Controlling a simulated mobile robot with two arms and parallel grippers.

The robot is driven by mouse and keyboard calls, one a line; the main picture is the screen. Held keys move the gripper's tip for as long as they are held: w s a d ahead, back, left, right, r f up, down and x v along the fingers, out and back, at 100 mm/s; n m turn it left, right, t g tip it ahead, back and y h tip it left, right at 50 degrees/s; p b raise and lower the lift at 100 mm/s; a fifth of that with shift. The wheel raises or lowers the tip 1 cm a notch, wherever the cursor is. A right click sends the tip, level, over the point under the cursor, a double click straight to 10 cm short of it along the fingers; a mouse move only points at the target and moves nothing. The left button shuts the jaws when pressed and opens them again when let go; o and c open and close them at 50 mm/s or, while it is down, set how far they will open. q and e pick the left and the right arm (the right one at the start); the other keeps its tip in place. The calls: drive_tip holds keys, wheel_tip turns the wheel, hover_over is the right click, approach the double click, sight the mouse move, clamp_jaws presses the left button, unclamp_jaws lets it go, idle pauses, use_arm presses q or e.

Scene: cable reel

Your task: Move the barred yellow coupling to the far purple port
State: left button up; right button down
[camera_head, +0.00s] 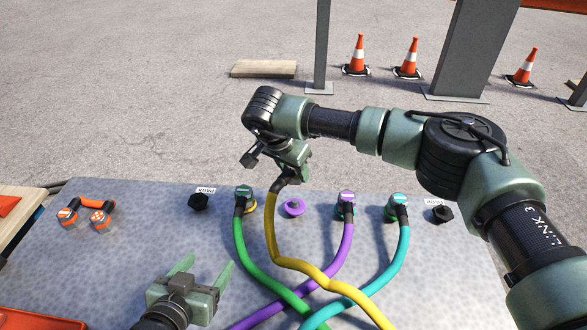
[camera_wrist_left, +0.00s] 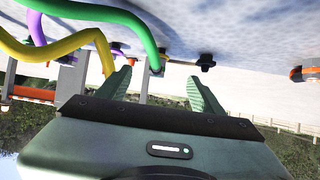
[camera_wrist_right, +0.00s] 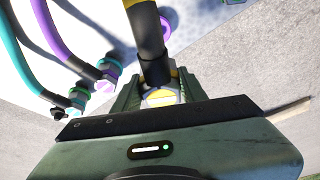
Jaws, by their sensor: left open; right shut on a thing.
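The yellow coupling (camera_wrist_right: 160,97) is at the end of the thick yellow cable (camera_head: 271,235). My right gripper (camera_head: 286,174) is shut on it and holds it raised above the back edge of the panel. In the right wrist view it sits between the fingers, with a pale end face; its bar mark is not clear. An empty purple port (camera_head: 293,207) is on the panel, below and slightly right of my right gripper; part of its ring shows behind the cable in the right wrist view (camera_wrist_right: 166,27). My left gripper (camera_head: 205,268) is open and empty at the panel's front left.
A green-cable coupling (camera_head: 244,195) sits in a yellow-ringed port left of the empty port. Purple (camera_head: 346,199) and teal (camera_head: 398,202) couplings sit to the right. Black park posts (camera_head: 199,202) (camera_head: 441,213) flank the row. Cables cross in front. An orange-ended handle (camera_head: 87,214) is far left.

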drive_tip(key=shift+f+b, duration=0.4)
drive_tip(key=shift+f, duration=0.2)
drive_tip(key=shift+f+b, duration=0.4)
drive_tip(key=shift+f, duration=0.2)
drive_tip(key=shift+f+b, duration=0.4)
drive_tip(key=shift+f, duration=0.2)
drive_tip(key=shift+f+b, duration=0.4)
drive_tip(key=shift+f, duration=0.2)
drive_tip(key=shift+f+b, duration=0.35)
drive_tip(key=shift+f, duration=0.2)
use_arm(q)
wheel_tip(320, 180, up, 19)
drive_tip(key=w+d+t+h, duration=0.1)
drive_tip(key=d+t+h, duration=0.2)
drive_tip(key=t, duration=0.8)
drive_tip(key=shift+r+m+t+h, duration=0.15)
drive_tip(key=shift+m+t+h, duration=0.2)
drive_tip(key=shift+h, duration=0.25)
use_arm(e)
drive_tip(key=shift+f, duration=0.35)
use_arm(q)
drive_tip(key=shift+b, duration=0.3)
use_arm(e)
drive_tip(key=shift+f, duration=0.1)
